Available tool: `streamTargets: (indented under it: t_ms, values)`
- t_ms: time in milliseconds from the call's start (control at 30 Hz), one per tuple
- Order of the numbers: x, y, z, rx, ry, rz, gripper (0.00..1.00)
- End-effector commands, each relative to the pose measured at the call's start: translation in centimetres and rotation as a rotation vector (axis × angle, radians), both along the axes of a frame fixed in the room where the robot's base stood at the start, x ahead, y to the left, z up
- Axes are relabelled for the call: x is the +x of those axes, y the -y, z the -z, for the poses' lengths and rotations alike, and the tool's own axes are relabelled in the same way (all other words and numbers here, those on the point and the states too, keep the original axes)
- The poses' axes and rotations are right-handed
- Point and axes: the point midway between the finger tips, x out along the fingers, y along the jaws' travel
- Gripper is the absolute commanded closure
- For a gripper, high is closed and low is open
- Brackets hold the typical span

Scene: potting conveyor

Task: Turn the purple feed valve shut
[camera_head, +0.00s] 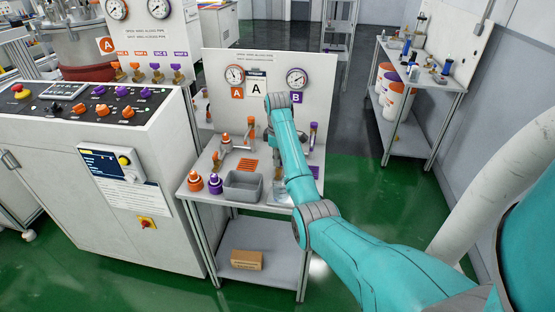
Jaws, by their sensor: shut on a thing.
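My teal arm (290,160) reaches over the small bench (200,182) in front of the panel (222,110). Its grey wrist joint (277,100) is just below the gauges. My gripper is hidden behind the arm, so I cannot see what it touches. A purple-topped upright part (313,130) stands just right of the arm, below the purple B label (296,97). I cannot tell whether it is part of the purple feed valve. The valve handle does not show clearly.
An orange valve (225,138) with piping, a grey bin (243,186), an orange bottle (195,182) and a purple bottle (215,184) are left of the arm. A control cabinet (100,160) stands left. The green floor right of the bench is clear.

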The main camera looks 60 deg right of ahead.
Motion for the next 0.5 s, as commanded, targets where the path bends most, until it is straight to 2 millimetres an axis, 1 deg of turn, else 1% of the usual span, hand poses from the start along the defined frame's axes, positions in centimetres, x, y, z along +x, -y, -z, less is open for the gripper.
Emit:
streamTargets:
  t_ms: [33,500]
  values:
    - [-0.27,-0.14,0.52,0.007,-0.009,-0.012,1.0]
    - [-0.3,-0.14,0.53,0.007,-0.009,-0.049,1.0]
